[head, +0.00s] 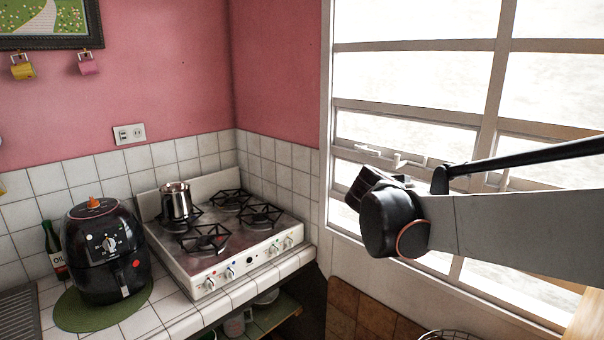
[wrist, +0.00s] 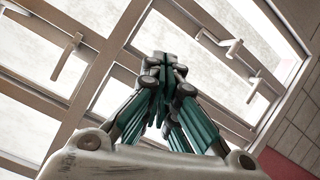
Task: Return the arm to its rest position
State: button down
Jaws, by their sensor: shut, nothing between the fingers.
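My gripper (wrist: 164,62) shows in the wrist view with its teal and grey fingers drawn together and nothing between them. It points toward the window. In the head view my arm reaches in from the right edge, raised in front of the window. Its dark end joint hides most of the gripper there. The arm is apart from the stove and the counter, and it touches nothing that I can see.
A white stove (head: 215,262) with a metal pot (head: 176,203) stands left of my arm. A black air fryer (head: 106,252) sits on a green mat (head: 72,312). An open shelf (head: 275,320) with pots lies under the counter. The window (head: 408,70) is behind my arm.

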jog(key=s+a+f+n+y+b, duration=0.1)
jog(key=s+a+f+y+b, duration=0.1)
jog(key=s+f, duration=0.4)
jog(key=s+a+f+n+g+y+b, duration=0.1)
jog(key=s+f, duration=0.6)
jog(key=s, duration=0.7)
jog(key=s+a+f+n+g+y+b, duration=0.1)
jog(key=s+a+f+n+y+b, duration=0.1)
jog(key=s+f+y, duration=0.4)
jog(key=s+a+f+b, duration=0.1)
jog(key=s+a, duration=0.1)
jog(key=s, duration=0.2)
jog(key=shift+a+f+n, duration=0.15)
jog(key=shift+a+n, duration=0.25)
